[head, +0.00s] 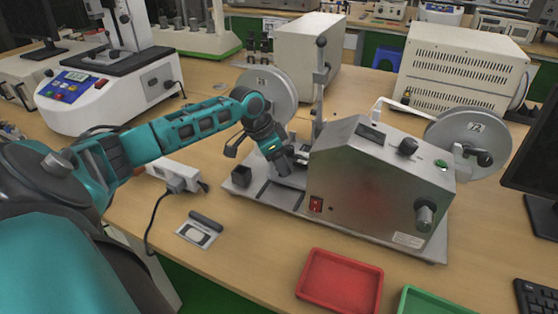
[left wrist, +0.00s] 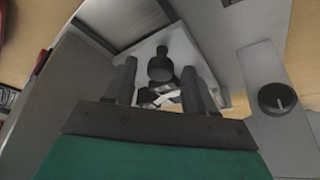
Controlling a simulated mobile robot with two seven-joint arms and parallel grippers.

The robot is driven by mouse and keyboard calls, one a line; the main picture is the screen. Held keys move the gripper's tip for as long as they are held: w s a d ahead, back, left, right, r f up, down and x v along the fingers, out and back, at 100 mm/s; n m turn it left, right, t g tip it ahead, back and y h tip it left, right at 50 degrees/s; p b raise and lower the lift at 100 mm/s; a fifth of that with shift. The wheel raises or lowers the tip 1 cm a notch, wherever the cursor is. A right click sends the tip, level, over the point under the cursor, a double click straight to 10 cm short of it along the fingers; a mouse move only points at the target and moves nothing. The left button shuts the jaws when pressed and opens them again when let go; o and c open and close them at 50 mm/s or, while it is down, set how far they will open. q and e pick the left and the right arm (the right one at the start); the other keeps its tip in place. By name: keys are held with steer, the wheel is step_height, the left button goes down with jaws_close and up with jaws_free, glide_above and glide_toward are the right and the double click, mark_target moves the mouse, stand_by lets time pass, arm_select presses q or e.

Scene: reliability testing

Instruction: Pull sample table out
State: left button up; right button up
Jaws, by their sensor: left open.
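A grey metal tape-reel machine (head: 375,185) stands on the bench on a flat base plate. My left gripper (head: 285,168) is at the machine's left side, low over the base plate, with its fingers pointing down toward it. In the left wrist view, the left gripper (left wrist: 160,72) is open. A round black knob (left wrist: 160,66) shows between its two fingers, in front of a pale metal plate (left wrist: 185,48). I cannot tell whether the fingers touch the knob. The sample table is not clearly distinguishable; the gripper hides part of that area in the head view. My right gripper is not in view.
A red tray (head: 340,284) and a green tray (head: 430,302) lie in front of the machine. A power strip (head: 176,178) and a small card (head: 198,233) lie on the left. A reel (head: 468,140) projects on the right. The bench in front of the base plate is mostly clear.

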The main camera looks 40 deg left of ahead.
arm_select(q)
jaws_close()
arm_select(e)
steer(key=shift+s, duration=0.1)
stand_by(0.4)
